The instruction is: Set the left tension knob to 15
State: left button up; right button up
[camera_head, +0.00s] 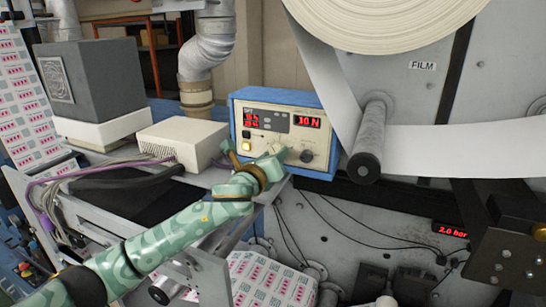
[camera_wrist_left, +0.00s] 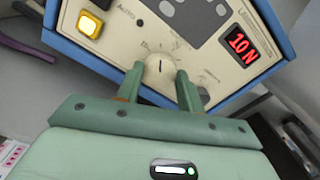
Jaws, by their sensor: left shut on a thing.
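The control box (camera_head: 284,128) has a blue case and a cream front panel. Its left tension knob (camera_wrist_left: 158,70) is a round cream dial with a dark pointer line, seen between my left fingers in the left wrist view. My left gripper (camera_head: 257,160) is at the lower panel, shut on that knob, and largely hides it in the head view. Its green fingers also show in the left wrist view (camera_wrist_left: 158,88). The red display (camera_wrist_left: 238,43) reads 10 N in the left wrist view. My right gripper is not in view.
A second, dark knob (camera_head: 306,156) sits to the right on the panel. A lit yellow button (camera_wrist_left: 90,23) is at the left. A white box (camera_head: 183,140) with cables stands beside the control box. A grey roller (camera_head: 368,140) and white web are on the right.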

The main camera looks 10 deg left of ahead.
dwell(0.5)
pick_arm(q)
jog(key=o, duration=1)
jog(key=s+a+b, duration=0.1)
jog(key=s, duration=0.4)
jog(key=s+a+b, duration=0.1)
jog(key=s, duration=0.4)
jog(key=s+a+b, duration=0.1)
jog(key=s, duration=0.5)
jog(key=shift+a, duration=0.15)
